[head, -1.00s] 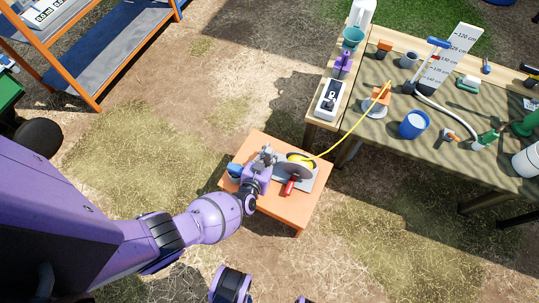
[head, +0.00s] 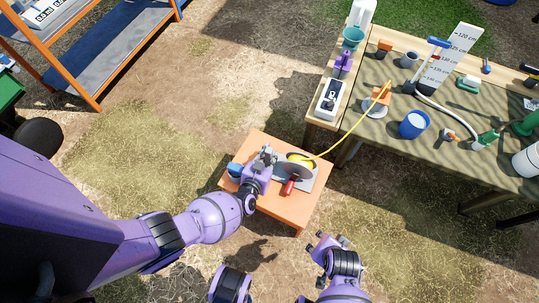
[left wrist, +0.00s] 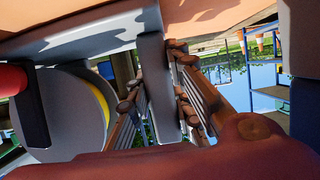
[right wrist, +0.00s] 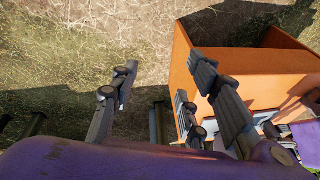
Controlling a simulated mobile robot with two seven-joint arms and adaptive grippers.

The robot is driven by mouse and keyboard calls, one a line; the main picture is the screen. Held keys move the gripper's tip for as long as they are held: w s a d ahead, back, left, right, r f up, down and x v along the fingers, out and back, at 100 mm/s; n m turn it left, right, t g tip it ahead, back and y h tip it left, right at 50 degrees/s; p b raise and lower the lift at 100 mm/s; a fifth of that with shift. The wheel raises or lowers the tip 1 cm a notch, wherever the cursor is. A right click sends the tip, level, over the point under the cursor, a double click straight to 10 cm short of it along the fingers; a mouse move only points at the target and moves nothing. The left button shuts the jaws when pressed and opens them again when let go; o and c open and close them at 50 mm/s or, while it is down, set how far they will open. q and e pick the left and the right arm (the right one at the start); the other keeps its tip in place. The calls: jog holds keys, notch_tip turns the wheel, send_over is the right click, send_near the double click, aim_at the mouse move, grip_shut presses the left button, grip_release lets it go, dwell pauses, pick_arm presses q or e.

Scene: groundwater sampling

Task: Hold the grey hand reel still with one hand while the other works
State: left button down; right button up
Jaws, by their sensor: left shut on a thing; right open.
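The grey hand reel (head: 297,170) stands on a small orange table (head: 276,209), with yellow line on its drum and a red crank handle (head: 290,186) at its front. In the left wrist view its disc (left wrist: 65,115) is at the left, and a grey upright bar (left wrist: 158,85) is between the fingers. My left gripper (head: 266,157) is shut on that bar of the reel. My right gripper (head: 329,239) is open and empty, in front of the orange table and apart from the reel. In the right wrist view its spread fingers (right wrist: 163,80) are beside the orange table.
Yellow line (head: 345,135) runs from the reel to an orange stand (head: 378,97) on the long table. That table carries a blue cup (head: 414,124), a white meter box (head: 329,98) and a scale board (head: 452,60). A blue object (head: 235,170) sits on the orange table's left. A shelf rack stands at upper left.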

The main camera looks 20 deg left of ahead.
jog(key=shift+n+g, duration=0.7)
jog(key=w+a+r, duration=0.1)
jog(key=w+a, duration=0.5)
jog(key=w+a+r, duration=0.1)
jog(key=w+a, duration=0.1)
jog(key=a, duration=0.2)
jog(key=shift+w+a+r, duration=0.1)
jog(key=shift+w+r, duration=0.25)
jog(key=shift+w, duration=0.05)
notch_tip(320, 180, up, 6)
jog(key=n+g, duration=0.1)
jog(key=n, duration=0.1)
send_over(289, 187)
jog(key=shift+h, duration=0.4)
jog(key=shift+f, duration=4.7)
